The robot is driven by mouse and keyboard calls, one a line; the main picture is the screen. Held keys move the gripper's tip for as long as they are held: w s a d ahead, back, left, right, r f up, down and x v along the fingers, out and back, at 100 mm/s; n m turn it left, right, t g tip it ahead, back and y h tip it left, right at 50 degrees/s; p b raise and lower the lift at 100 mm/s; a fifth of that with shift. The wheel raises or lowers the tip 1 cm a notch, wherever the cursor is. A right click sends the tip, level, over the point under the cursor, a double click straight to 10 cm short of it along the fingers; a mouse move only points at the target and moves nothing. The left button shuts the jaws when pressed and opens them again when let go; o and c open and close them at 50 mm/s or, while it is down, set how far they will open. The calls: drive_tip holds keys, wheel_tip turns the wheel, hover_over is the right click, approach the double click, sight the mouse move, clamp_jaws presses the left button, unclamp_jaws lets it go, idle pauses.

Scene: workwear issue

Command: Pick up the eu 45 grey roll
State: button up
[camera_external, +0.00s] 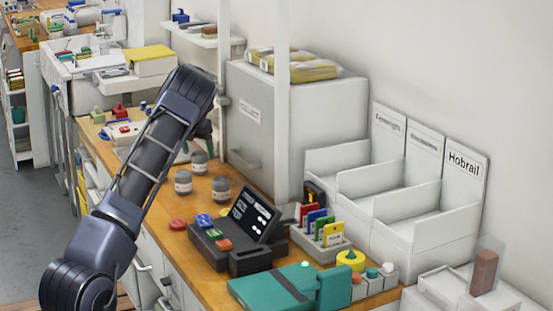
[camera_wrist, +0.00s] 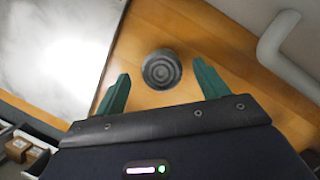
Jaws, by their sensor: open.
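Three grey rolls with pale label bands stand upright on the wooden counter in the external view: a left one (camera_external: 183,182), a back one (camera_external: 199,162) and a right one (camera_external: 221,190). Their labels are too small to read, so I cannot tell which is EU 45. In the wrist view, one grey roll (camera_wrist: 161,69) shows from above, its end ringed, on the wood. My gripper (camera_wrist: 162,72) is open, with its green fingers on either side of this roll in the picture and not visibly touching it. In the external view my arm mostly hides the gripper.
A white post (camera_external: 282,100) and a grey cabinet (camera_external: 300,115) stand behind the rolls. A pale panel (camera_wrist: 65,45) fills the wrist view's left.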

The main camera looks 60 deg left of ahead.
sight(199, 153)
drive_tip(key=x, duration=0.4)
drive_tip(key=shift+f, duration=0.35)
drive_tip(key=shift+d, duration=0.1)
drive_tip(key=c, duration=1)
drive_tip(key=shift+c, duration=0.4)
